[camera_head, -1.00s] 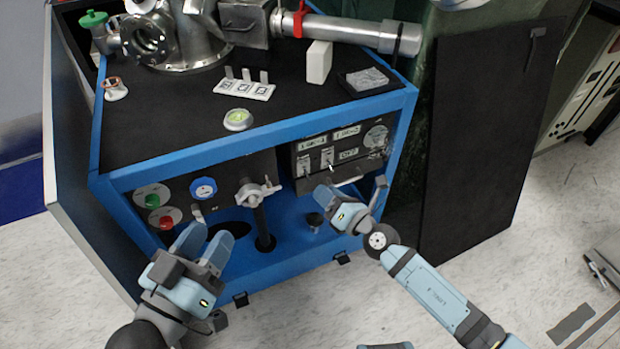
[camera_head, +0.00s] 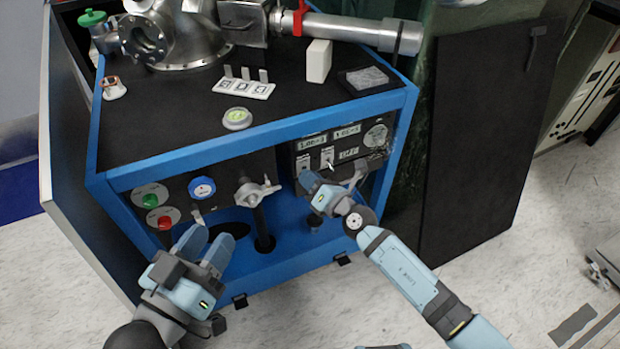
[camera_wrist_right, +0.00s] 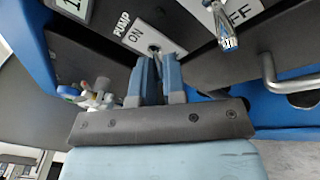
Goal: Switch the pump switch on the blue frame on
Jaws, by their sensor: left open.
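The pump switch (camera_wrist_right: 154,48) sits on a white plate marked PUMP and ON in the right wrist view. Its plate (camera_head: 304,162) is on the black panel of the blue frame (camera_head: 164,165). My right gripper (camera_wrist_right: 158,62) has its two blue fingers close together, with a narrow gap, right at the switch. Whether they touch or hold the lever is hard to tell, as the fingertips cover it. In the head view the right gripper (camera_head: 308,180) is just below the plate. My left gripper (camera_head: 208,240) is open and empty in front of the frame's lower left.
A second switch (camera_head: 327,158) is to the right of the pump switch; its metal lever also shows in the right wrist view (camera_wrist_right: 222,25). A metal bar handle (camera_wrist_right: 268,75) is near it. A valve handle (camera_head: 258,190) stands between the arms. A dark panel (camera_head: 480,150) stands at the right.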

